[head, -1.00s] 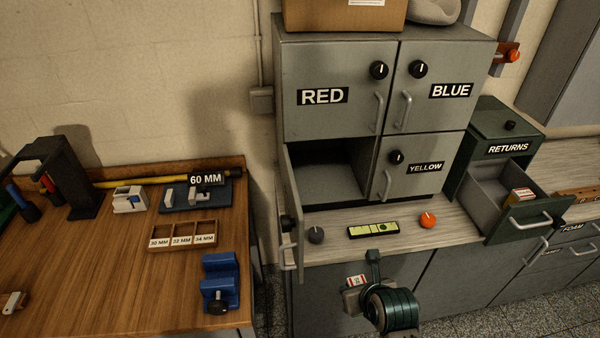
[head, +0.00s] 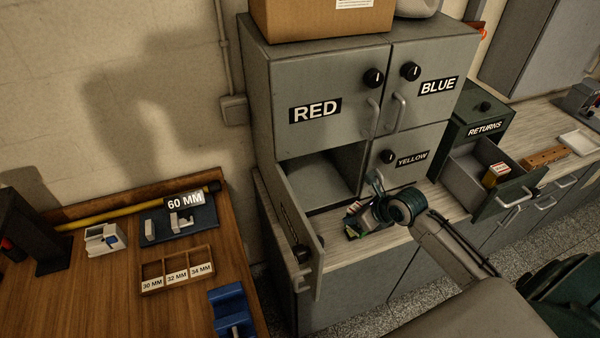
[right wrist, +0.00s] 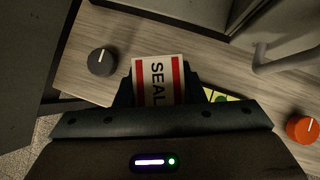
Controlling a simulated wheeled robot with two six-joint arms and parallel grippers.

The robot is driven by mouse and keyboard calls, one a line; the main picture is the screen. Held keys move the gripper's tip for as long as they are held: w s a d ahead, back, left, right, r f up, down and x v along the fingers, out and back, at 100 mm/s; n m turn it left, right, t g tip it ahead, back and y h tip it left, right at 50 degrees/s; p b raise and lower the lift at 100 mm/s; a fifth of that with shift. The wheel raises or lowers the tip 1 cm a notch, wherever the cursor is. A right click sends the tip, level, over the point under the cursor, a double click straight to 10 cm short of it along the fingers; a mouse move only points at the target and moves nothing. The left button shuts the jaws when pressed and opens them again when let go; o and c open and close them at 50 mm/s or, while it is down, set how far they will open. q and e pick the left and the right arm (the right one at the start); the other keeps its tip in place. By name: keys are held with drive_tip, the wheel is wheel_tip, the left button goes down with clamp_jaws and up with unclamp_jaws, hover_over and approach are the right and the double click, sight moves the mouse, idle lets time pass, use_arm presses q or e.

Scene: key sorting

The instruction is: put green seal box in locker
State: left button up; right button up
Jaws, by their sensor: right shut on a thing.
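My right gripper (head: 360,211) is shut on a small box (right wrist: 158,80) with a white label, red stripes and the word SEAL. The box's body colour is mostly hidden by the fingers. The gripper is above the counter, just in front and to the right of the locker's open lower-left compartment (head: 318,178). The compartment looks empty. Its door (head: 292,235) is swung out to the left, and its label cannot be read from here. The RED, BLUE and YELLOW doors of the locker (head: 262,110) are shut. My left gripper is not in view.
A grey knob (right wrist: 102,62) and an orange knob (right wrist: 302,129) are on the counter. A level (right wrist: 221,97) is partly hidden under the gripper. The RETURNS drawer (head: 468,186) stands open at right with a small box (head: 496,174) inside. A wooden bench (head: 95,285) is at left.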

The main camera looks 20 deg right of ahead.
drive_tip(key=w+a+p, duration=0.1)
drive_tip(key=w, duration=0.3)
drive_tip(key=w+a, duration=0.1)
drive_tip(key=w, duration=0.3)
drive_tip(key=w+a+p, duration=0.1)
drive_tip(key=w+a, duration=0.1)
drive_tip(key=w, duration=0.2)
drive_tip(key=shift+w+a+r+p, duration=0.1)
drive_tip(key=shift+w+r+p, duration=0.1)
drive_tip(key=shift+w+p, duration=0.15)
drive_tip(key=shift+w+a+p, duration=0.25)
drive_tip(key=shift+w+a, duration=0.1)
drive_tip(key=shift+w, duration=0.55)
drive_tip(key=shift+w+a+p, duration=0.25)
drive_tip(key=shift+w+a, duration=0.05)
drive_tip(key=shift+w, duration=0.6)
drive_tip(key=shift+w+a, duration=0.15)
drive_tip(key=shift+w, duration=0.2)
drive_tip(key=shift+s+f+p, duration=0.1)
drive_tip(key=shift+f+p, duration=0.2)
drive_tip(key=shift+p, duration=0.2)
drive_tip(key=shift+s+f, duration=0.1)
drive_tip(key=o, duration=1)
drive_tip(key=shift+f, duration=0.1)
drive_tip(key=shift+c, duration=0.2)
